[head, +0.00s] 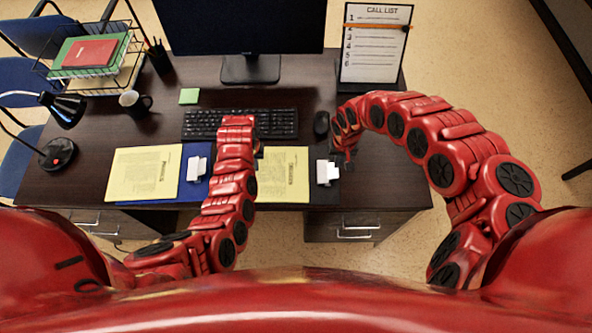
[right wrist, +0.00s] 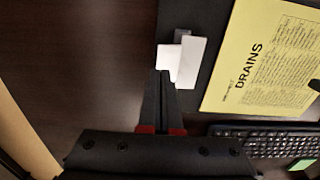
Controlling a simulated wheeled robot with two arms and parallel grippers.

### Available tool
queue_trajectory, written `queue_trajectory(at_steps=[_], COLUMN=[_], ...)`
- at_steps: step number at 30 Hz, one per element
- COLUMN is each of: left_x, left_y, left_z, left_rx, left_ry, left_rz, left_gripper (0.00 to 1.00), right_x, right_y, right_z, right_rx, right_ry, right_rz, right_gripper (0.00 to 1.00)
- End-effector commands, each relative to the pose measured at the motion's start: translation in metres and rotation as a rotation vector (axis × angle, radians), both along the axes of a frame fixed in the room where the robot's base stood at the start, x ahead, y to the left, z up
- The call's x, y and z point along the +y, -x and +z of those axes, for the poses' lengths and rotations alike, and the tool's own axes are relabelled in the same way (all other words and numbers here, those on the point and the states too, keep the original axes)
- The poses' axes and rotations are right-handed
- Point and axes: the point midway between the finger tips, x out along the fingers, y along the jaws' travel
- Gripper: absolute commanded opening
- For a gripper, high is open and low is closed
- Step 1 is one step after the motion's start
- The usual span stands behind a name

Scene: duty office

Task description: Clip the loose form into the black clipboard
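The yellow form headed DRAINS (right wrist: 265,65) lies on the black clipboard (right wrist: 204,20), its edge a little apart from the white clip (right wrist: 188,62). In the head view the form (head: 284,176) lies just left of the clip (head: 326,172). My right gripper (right wrist: 162,74) has its dark fingers close together, tips at the clip's tab; whether they touch or pinch it is unclear. In the head view the right gripper (head: 342,167) is beside the clip. My left gripper (head: 257,148) is at the form's far left corner, mostly hidden by its own arm.
A blue clipboard (head: 196,187) with a yellow form (head: 144,173) and white clip lies at left. A keyboard (head: 280,123), mouse (head: 321,123) and monitor (head: 240,27) are behind. The call list stand (head: 374,45) is back right. The desk right of the black clipboard is clear.

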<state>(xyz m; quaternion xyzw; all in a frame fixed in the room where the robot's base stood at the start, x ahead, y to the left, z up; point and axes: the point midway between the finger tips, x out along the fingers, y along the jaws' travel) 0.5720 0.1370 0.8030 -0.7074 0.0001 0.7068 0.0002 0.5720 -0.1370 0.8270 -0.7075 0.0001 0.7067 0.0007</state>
Motion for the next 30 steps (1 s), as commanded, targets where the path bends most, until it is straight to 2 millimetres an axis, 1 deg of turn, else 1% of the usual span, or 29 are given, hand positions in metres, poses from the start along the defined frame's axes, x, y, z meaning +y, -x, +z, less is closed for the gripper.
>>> queue_trajectory(at_steps=[30], left_x=[0.0], left_y=[0.0], left_z=[0.0], left_rx=[0.0], left_ry=[0.0], left_rz=[0.0], left_gripper=[0.0], right_x=[0.001], right_y=[0.001], right_z=[-0.021], right_rx=[0.001], right_ry=[-0.001], right_rz=[0.001], right_gripper=[0.0])
